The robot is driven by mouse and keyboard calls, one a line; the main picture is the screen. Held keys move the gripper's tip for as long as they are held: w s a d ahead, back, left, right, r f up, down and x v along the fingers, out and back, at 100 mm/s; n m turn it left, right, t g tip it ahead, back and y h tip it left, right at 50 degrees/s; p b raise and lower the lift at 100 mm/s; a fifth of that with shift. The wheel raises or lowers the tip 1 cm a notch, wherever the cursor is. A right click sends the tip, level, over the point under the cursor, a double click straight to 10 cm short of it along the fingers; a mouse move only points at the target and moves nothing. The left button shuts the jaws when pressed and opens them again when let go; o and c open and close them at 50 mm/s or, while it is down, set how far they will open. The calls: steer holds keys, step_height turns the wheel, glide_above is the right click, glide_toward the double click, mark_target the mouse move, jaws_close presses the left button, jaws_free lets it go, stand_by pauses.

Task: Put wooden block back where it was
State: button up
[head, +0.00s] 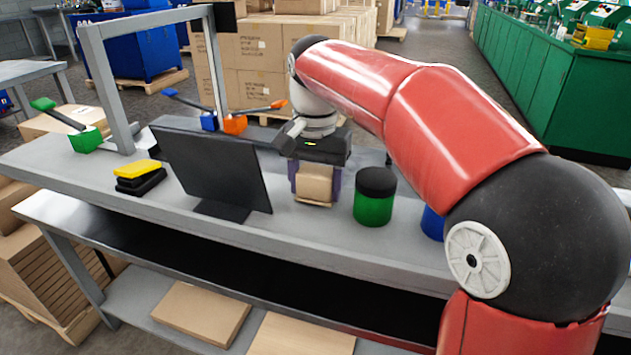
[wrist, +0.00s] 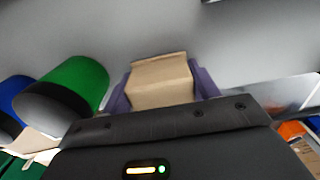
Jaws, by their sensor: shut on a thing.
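The wooden block (head: 314,184) is a light tan block between the purple fingers of my gripper (head: 315,190). In the wrist view the block (wrist: 160,84) shows between the two purple fingers (wrist: 160,92), which are shut on it. In the head view my gripper points down over the grey bench, between the black monitor and the green jar. I cannot tell whether the block touches the bench top.
A green jar with a black lid (head: 375,197) stands close to the right of my gripper, with a blue jar (head: 433,222) beyond it. A black monitor (head: 212,170) stands to the left. Orange (head: 235,124), blue (head: 209,121) and green (head: 86,140) handled tools and a yellow-black item (head: 139,175) are on the bench.

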mark_target(312, 172)
steer(key=shift+f, duration=0.1)
steer(key=o, duration=0.9)
steer(key=shift+f+b, duration=0.2)
steer(key=shift+b, duration=0.15)
steer(key=r, duration=0.2)
steer(key=r+p, duration=0.1)
steer(key=r, duration=0.5)
steer(key=shift+w+a+p, duration=0.15)
steer(key=shift+a+p, duration=0.15)
